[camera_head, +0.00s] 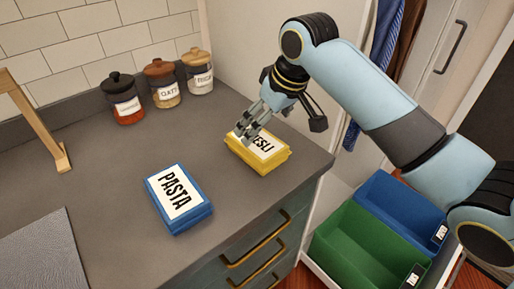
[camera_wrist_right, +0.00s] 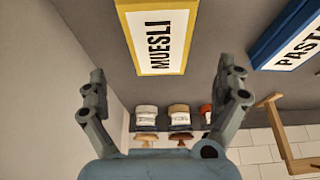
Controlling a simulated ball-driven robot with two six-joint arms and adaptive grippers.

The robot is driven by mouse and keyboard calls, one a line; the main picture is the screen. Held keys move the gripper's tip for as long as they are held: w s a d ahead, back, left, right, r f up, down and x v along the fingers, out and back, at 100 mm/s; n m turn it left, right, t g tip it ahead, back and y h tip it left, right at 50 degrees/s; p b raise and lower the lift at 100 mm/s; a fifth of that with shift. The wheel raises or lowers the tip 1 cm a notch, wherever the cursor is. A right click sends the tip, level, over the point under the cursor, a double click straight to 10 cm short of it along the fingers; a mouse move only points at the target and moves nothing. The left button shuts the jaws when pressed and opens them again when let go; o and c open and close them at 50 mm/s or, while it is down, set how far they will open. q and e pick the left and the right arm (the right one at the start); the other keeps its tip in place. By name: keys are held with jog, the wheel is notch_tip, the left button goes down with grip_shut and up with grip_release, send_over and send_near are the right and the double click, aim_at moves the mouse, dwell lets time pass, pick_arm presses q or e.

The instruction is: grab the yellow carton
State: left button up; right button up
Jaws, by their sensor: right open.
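The yellow carton (camera_head: 258,153), with a white label, lies flat on the grey counter near its right edge. In the right wrist view the yellow carton (camera_wrist_right: 158,38) shows at the top, its label reading MUESLI, ahead of the fingers and between them in line. My right gripper (camera_head: 250,125) is open and empty, just above the carton's far left part, and hides some of its label. In the right wrist view the fingers (camera_wrist_right: 165,90) are spread apart with nothing between them. My left gripper is in neither view.
A blue PASTA carton (camera_head: 180,200) lies left of the yellow one. Several lidded jars (camera_head: 163,84) stand at the back by the tiled wall. A wooden stand (camera_head: 35,120) is at the left. Blue (camera_head: 395,212) and green (camera_head: 345,255) bins are below, right of the counter.

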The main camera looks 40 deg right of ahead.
aim_at(258, 141)
jog(key=x, duration=0.9)
jog(key=shift+s, duration=0.15)
jog(key=c, duration=1)
jog(key=shift+c, duration=0.2)
